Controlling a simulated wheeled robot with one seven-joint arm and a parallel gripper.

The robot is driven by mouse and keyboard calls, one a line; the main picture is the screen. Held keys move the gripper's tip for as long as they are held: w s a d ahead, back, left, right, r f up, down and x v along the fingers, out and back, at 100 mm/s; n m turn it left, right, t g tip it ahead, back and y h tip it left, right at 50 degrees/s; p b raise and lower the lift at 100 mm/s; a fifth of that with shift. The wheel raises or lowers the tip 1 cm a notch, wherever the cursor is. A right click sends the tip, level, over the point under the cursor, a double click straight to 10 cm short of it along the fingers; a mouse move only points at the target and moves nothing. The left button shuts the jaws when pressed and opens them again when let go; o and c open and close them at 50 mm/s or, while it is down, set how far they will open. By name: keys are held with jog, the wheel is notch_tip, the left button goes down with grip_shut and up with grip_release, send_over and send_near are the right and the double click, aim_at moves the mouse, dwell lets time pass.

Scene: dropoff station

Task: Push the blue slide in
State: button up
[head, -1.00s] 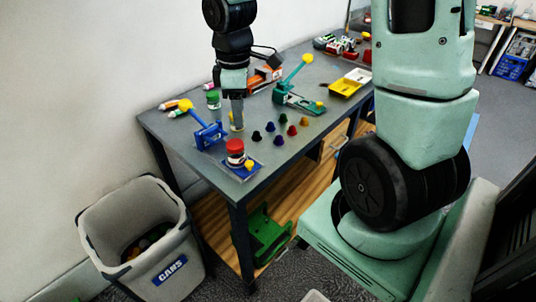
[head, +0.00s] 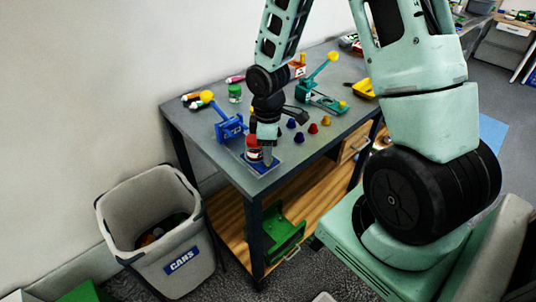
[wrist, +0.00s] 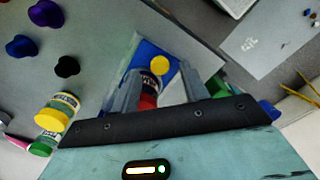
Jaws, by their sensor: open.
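The blue slide (head: 272,167) is a flat blue plate at the table's near corner, with a red can (head: 253,153) standing on it. In the wrist view the blue slide (wrist: 153,50) carries a round yellow knob (wrist: 160,65), and the red can (wrist: 148,100) shows partly. My gripper (head: 267,158) points down right over the slide, beside the can. In the wrist view my gripper (wrist: 157,85) has its fingers apart, with the can and knob showing between them. Whether a finger touches the knob or can is unclear. The gripper hides the knob in the head view.
A blue lever device (head: 230,127) with a yellow ball stands just behind the slide. Small coloured cones (head: 300,137) and a green lever device (head: 320,97) lie to the right. A green-lidded jar (head: 235,93) is farther back. A grey CANS bin (head: 150,205) stands on the floor left.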

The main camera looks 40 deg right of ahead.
aim_at(248, 138)
jog(key=shift+f, duration=1.05)
grip_shut()
jog(key=w+p, duration=0.2)
jog(key=w, duration=0.6)
jog(key=shift+w+a+r, duration=0.1)
jog(key=shift+w+a, duration=0.05)
jog(key=shift+w, duration=0.1)
grip_release()
